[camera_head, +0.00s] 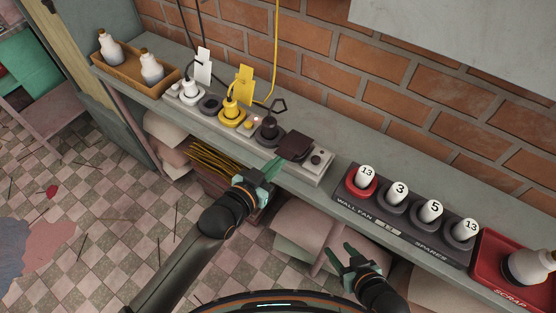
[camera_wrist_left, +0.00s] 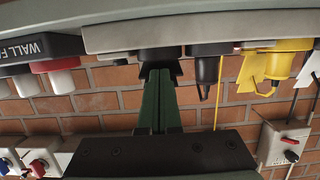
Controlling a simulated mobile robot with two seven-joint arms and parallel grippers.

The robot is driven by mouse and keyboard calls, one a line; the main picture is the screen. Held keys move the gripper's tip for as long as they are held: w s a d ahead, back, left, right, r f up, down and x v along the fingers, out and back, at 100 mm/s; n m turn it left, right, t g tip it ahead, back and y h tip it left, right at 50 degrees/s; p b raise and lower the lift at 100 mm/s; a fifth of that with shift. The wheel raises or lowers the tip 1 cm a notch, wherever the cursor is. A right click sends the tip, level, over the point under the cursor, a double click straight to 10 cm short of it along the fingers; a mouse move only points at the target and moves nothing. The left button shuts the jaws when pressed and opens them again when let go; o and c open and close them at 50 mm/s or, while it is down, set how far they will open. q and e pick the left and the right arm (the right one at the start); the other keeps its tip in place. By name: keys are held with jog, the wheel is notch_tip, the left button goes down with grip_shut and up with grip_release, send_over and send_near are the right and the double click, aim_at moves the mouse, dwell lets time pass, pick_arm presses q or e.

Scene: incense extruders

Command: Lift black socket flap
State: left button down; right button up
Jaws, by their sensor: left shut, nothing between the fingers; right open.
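The black socket flap (camera_head: 296,146) is a dark square cover near the right end of the grey power strip (camera_head: 318,171). I cannot tell how far it is raised. My left gripper (camera_head: 274,166) has green fingers, closed together and empty, with tips just at the lower left of the flap. In the left wrist view the closed fingers (camera_wrist_left: 159,75) reach a black part (camera_wrist_left: 160,54) at the strip; whether they touch it is unclear. My right gripper (camera_head: 340,257) is open and empty, lower right, in front of the shelf.
A black plug (camera_head: 268,128), a yellow plug (camera_head: 231,109) and a white plug (camera_head: 190,92) sit in the strip to the left. A dark holder with several numbered white pieces (camera_head: 400,190) and a red scrap tray (camera_head: 489,262) stand to the right. A brick wall rises behind.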

aim_at(288, 149)
pick_arm(q)
jog(key=shift+r, duration=0.35)
jog(key=shift+r+p, duration=0.1)
jog(key=shift+p, duration=0.25)
jog(key=shift+w+d+r+p, duration=0.15)
jog(key=shift+w+r+p, duration=0.05)
jog(key=shift+r+p, duration=0.35)
jog(key=shift+w+d+r+p, duration=0.15)
jog(key=shift+w+r+p, duration=0.05)
jog(key=shift+r+p, duration=0.35)
jog(key=shift+w+d+r+p, duration=0.15)
jog(key=shift+w+r+p, duration=0.05)
jog(key=shift+r+p, duration=0.35)
jog(key=shift+w+d+r+p, duration=0.4)
jog(key=shift+w+r, duration=0.1)
jog(key=shift+r, duration=0.1)
jog(key=shift+w+d+r+p, duration=0.3)
jog(key=shift+w+r+p, duration=0.1)
jog(key=shift+w+r, duration=0.15)
jog(key=shift+d+r, duration=0.1)
jog(key=shift+w, duration=0.1)
